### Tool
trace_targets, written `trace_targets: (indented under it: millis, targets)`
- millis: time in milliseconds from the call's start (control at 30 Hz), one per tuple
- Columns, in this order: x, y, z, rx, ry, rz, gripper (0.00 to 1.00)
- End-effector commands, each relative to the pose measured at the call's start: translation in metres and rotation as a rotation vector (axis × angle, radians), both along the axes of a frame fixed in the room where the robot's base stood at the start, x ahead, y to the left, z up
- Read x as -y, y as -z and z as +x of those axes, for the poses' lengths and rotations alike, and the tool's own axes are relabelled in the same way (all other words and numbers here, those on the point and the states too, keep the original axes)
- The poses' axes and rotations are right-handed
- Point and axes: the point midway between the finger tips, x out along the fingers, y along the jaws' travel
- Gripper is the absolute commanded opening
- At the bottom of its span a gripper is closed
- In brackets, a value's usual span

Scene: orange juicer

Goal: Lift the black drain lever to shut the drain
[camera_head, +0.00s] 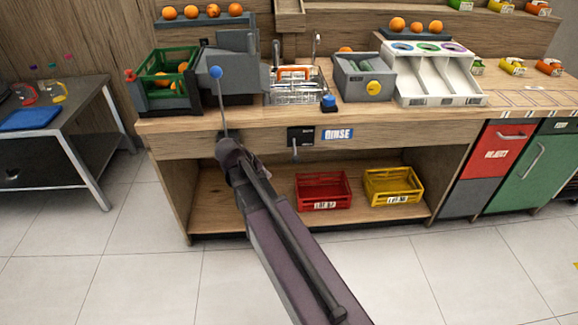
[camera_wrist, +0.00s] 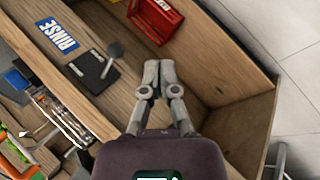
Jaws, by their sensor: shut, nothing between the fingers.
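The black drain lever (camera_head: 295,152) hangs down from a dark plate (camera_head: 300,136) on the counter's wooden front, just left of the blue RINSE label. In the wrist view the lever's rounded end (camera_wrist: 115,50) sticks out from the plate (camera_wrist: 88,70). My gripper (camera_wrist: 158,68) is shut and empty, with its fingertips together. In the wrist view it is to the right of the lever, apart from it. In the head view my wrist is left of the lever, near the counter front, and hides the fingers.
A red crate (camera_head: 323,190) and a yellow crate (camera_head: 391,186) stand on the shelf under the counter. A blue-knobbed rod (camera_head: 216,73) rises near my wrist. A sink basin (camera_head: 296,88) with a dish rack is above the lever. Open floor lies in front.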

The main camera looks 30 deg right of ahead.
Motion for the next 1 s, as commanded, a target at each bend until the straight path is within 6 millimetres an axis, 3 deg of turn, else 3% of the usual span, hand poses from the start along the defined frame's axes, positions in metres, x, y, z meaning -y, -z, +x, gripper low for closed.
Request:
trace_targets:
  millis: [33,200,1000]
  targets:
    - [0.003,0.012,0.008,0.001,-0.007,-0.026,0.00]
    - [0.015,0.024,0.024,0.002,-0.031,-0.120,0.00]
    - [0.052,0.069,0.104,-0.015,-0.139,-0.561,0.00]
